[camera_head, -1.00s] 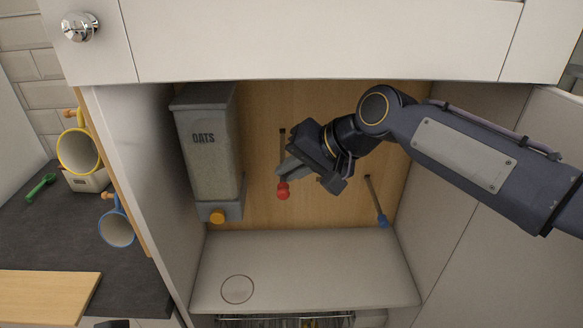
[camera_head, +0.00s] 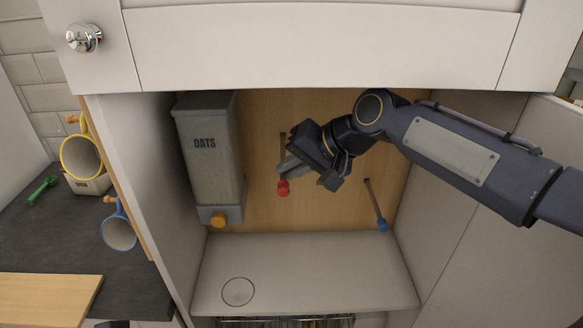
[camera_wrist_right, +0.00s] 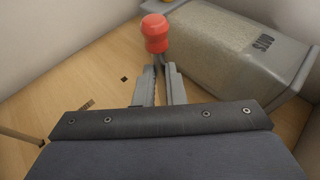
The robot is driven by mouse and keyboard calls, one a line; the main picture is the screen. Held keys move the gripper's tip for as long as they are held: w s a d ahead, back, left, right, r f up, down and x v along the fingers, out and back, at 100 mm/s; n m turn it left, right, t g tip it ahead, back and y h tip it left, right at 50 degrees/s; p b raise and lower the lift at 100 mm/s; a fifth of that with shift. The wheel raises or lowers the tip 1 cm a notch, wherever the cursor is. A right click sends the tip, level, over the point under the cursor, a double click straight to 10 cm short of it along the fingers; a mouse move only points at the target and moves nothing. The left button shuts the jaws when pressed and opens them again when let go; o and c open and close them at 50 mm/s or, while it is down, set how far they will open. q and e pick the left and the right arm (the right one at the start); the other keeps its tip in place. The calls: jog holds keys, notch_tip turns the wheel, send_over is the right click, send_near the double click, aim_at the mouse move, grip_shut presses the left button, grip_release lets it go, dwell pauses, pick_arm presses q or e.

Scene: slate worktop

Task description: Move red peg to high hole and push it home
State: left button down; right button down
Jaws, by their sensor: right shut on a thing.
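The red peg has a round red knob (camera_head: 283,188) at its near end and a thin shaft. My right gripper (camera_head: 284,171) is shut on this peg just behind the knob. In the right wrist view the knob (camera_wrist_right: 155,32) stands out beyond the fingertips (camera_wrist_right: 160,70). In the head view a thin brown shaft (camera_head: 282,144) shows above the fingers, against the wooden back panel (camera_head: 262,110). Whether its far end sits in a hole is unclear. A small dark square hole (camera_wrist_right: 124,79) shows in the panel in the wrist view. My left gripper is out of view.
A grey oats dispenser (camera_head: 212,160) stands close left of my right gripper. A blue-knobbed peg (camera_head: 382,225) sticks out of the panel at right. The cabinet floor (camera_head: 310,275) below is mostly clear. Cabinet walls bound both sides. Mugs (camera_head: 80,157) hang outside at left.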

jog(key=shift+w+p, duration=1.05)
jog(key=shift+w, duration=0.8)
jog(key=c, duration=1.4)
grip_release()
jog(key=shift+c, duration=0.2)
jog(key=s+d+b, duration=0.4)
jog(key=s+d, duration=0.2)
jog(key=d, duration=0.5)
jog(key=shift+s+r, duration=0.3)
jog(key=shift+r, duration=0.1)
jog(key=shift+d, duration=0.1)
jog(key=s+d+f+h, duration=0.2)
jog(key=s+d+f, duration=0.2)
jog(key=s+f, duration=0.5)
jog(key=s+d+f+h, duration=0.2)
jog(key=s+d+f, duration=0.2)
jog(key=s+f, duration=0.5)
jog(key=s, duration=0.5)
jog(key=shift+f+t, duration=0.15)
jog(key=shift+t, duration=0.25)
